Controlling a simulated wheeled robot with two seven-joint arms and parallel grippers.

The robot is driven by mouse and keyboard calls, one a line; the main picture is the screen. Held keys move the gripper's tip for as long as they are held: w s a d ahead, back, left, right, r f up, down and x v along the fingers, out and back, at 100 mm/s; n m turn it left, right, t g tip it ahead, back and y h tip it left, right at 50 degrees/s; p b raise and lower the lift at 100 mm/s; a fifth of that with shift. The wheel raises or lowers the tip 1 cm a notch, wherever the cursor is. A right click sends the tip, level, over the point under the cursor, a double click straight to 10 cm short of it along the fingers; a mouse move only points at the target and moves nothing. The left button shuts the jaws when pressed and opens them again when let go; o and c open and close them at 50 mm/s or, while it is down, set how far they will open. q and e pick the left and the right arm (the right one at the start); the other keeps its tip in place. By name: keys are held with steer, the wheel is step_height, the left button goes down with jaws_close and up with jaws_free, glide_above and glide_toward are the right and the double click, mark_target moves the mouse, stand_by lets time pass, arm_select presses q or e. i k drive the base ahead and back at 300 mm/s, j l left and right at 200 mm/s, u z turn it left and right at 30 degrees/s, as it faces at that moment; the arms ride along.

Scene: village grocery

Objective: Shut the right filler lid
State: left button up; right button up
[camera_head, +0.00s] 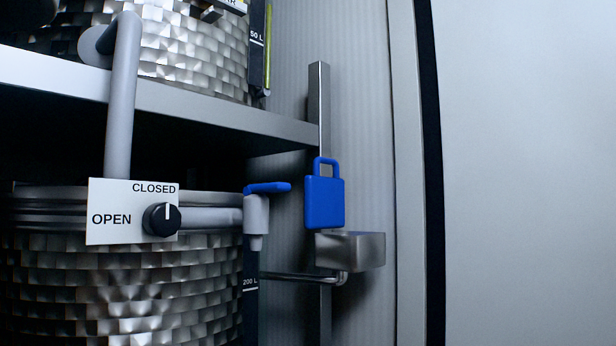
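A blue plate with a loop handle (324,202) stands upright at the left edge of a small metal box (352,250), on the right side of the cabinet. It looks like a raised filler lid, but I cannot tell for sure. The box's top face is only seen edge-on, so its opening is hidden. Neither of my grippers is in view.
A metal post (319,105) rises behind the blue plate. A tap with a blue lever (267,187) is to its left, beside a large steel vessel (130,290). A CLOSED/OPEN dial plate (110,235) fronts that vessel. A shelf (200,110) runs above. A pale panel (530,170) fills the right.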

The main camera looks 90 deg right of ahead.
mark_target(325, 198)
steer(key=z, duration=0.5)
steer(key=k+l+z, duration=0.1)
steer(key=z, duration=0.35)
steer(key=l+z, duration=0.15)
steer(key=z, duration=0.35)
steer(key=k+l+z, duration=0.1)
steer(key=z, duration=0.4)
steer(key=l+z, duration=0.1)
steer(key=z, duration=0.4)
steer(key=k+j+z, duration=0.1)
steer(key=z, duration=0.25)
steer(key=k+l+z, duration=0.45)
steer(key=l+z, duration=0.2)
steer(key=k+l+z, duration=0.15)
steer(key=l+z, duration=0.15)
steer(key=l, duration=0.2)
